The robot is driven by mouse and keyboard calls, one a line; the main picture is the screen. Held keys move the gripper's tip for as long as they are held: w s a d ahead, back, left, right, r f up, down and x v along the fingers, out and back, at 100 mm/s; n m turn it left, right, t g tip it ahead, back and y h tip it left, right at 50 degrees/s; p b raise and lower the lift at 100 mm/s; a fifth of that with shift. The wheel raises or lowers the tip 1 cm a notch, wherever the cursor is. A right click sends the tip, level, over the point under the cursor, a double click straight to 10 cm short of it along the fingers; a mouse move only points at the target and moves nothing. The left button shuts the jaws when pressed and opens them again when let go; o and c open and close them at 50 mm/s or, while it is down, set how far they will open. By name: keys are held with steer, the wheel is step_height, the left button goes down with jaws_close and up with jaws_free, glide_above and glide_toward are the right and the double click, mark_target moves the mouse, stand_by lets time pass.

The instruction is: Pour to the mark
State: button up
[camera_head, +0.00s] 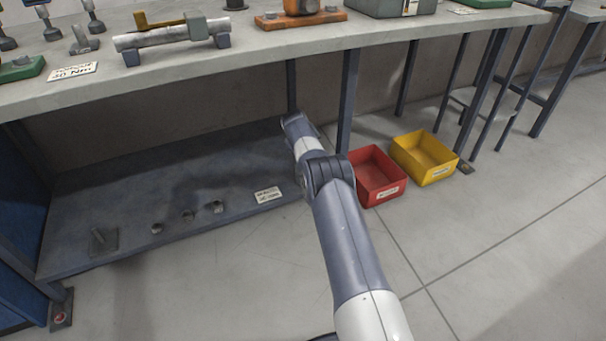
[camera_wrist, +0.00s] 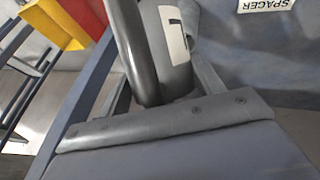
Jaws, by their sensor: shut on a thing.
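In the wrist view, my gripper (camera_wrist: 165,88) is shut on a grey rounded object (camera_wrist: 150,45). It has a white label strip (camera_wrist: 178,36) with a dark mark on it. Only part of the object shows, and I cannot tell whether it is a vessel or what is inside it. In the head view, my arm reaches forward to the right end of the lower shelf, under the bench edge. My fingers and the held object cannot be made out there.
Small metal parts (camera_head: 188,215) and a label card (camera_head: 267,194) lie on the lower shelf (camera_head: 150,185). A red bin (camera_head: 377,175) and a yellow bin (camera_head: 424,157) stand on the floor. The bench top (camera_head: 270,45) holds several fixtures. Bench legs (camera_head: 347,105) stand near my arm.

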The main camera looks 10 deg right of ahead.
steer(key=shift+w+a+r, duration=0.1)
steer(key=shift+w+r, duration=0.05)
steer(key=shift+r, duration=0.05)
steer(key=shift+r+p, duration=0.15)
steer(key=shift+p, duration=0.5)
stand_by(0.3)
steer(key=shift+h, duration=0.3)
stand_by(0.6)
steer(key=shift+f+p, duration=0.2)
steer(key=shift+p, duration=0.1)
steer(key=shift+f, duration=0.1)
steer(key=shift+s+d+f+t+y+b, duration=0.4)
steer(key=shift+f+t+y+b, duration=0.25)
steer(key=shift+t+y+b, duration=0.25)
steer(key=shift+a, duration=0.1)
